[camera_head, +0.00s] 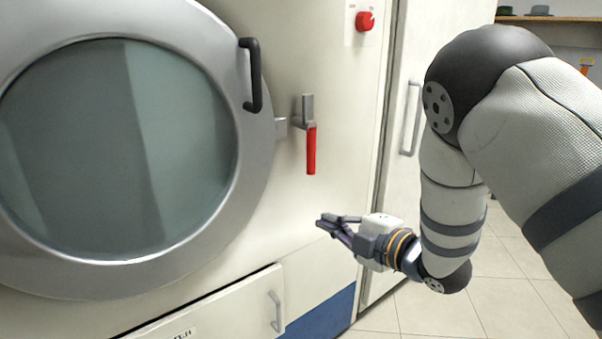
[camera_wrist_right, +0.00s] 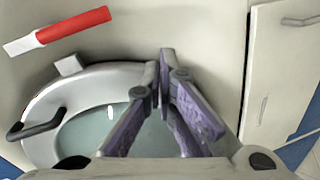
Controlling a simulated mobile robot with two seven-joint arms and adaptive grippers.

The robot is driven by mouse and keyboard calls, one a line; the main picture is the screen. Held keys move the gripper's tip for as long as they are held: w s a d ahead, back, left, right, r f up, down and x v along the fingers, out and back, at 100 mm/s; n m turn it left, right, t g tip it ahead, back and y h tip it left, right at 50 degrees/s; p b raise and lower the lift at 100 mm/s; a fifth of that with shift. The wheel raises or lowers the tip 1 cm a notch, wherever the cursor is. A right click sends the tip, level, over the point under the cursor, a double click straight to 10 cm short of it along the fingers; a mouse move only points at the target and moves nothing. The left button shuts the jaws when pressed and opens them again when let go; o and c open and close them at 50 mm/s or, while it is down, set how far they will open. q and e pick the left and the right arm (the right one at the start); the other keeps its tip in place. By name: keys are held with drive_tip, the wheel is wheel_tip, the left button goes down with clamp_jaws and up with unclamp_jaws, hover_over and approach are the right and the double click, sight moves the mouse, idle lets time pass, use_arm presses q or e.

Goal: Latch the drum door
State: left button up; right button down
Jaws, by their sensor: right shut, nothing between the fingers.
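The round drum door (camera_head: 255,170) has a wide grey metal rim around dark glass and sits flush against the machine front. A black handle (camera_head: 251,75) is on its upper right rim. The latch lever (camera_head: 311,150), with a red grip and grey metal top, hangs vertically just right of the rim, beside a small grey tab (camera_head: 281,127). In the right wrist view the lever's red grip (camera_wrist_right: 74,26) is at upper left. My right gripper (camera_head: 328,221) is shut and empty, below the lever and apart from it. Its fingers (camera_wrist_right: 160,75) show in the wrist view. My left gripper is out of view.
A red button (camera_head: 365,21) is on the panel above. A lower drawer (camera_head: 240,305) with a pale handle is beneath the door. A tall cabinet door with a handle (camera_head: 411,118) stands to the right. Tiled floor (camera_head: 500,290) is clear at lower right.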

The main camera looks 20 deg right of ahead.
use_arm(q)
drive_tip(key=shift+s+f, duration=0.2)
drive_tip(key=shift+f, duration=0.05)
use_arm(e)
wheel_tip(320, 180, up, 8)
drive_tip(key=w+a+n+t+y, duration=0.1)
drive_tip(key=w+n+y, duration=0.1)
drive_tip(key=n, duration=0.2)
drive_tip(key=shift+a, duration=0.15)
drive_tip(key=shift+w+f, duration=0.1)
drive_tip(key=shift+f, duration=0.05)
use_arm(q)
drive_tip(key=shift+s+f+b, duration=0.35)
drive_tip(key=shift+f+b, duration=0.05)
drive_tip(key=shift+b, duration=0.05)
use_arm(e)
drive_tip(key=w, duration=0.9)
drive_tip(key=shift+w+a, duration=0.15)
drive_tip(key=shift+a, duration=0.2)
drive_tip(key=shift+d+f+n, duration=0.1)
drive_tip(key=shift+d+n, duration=0.1)
drive_tip(key=shift+n, duration=0.3)
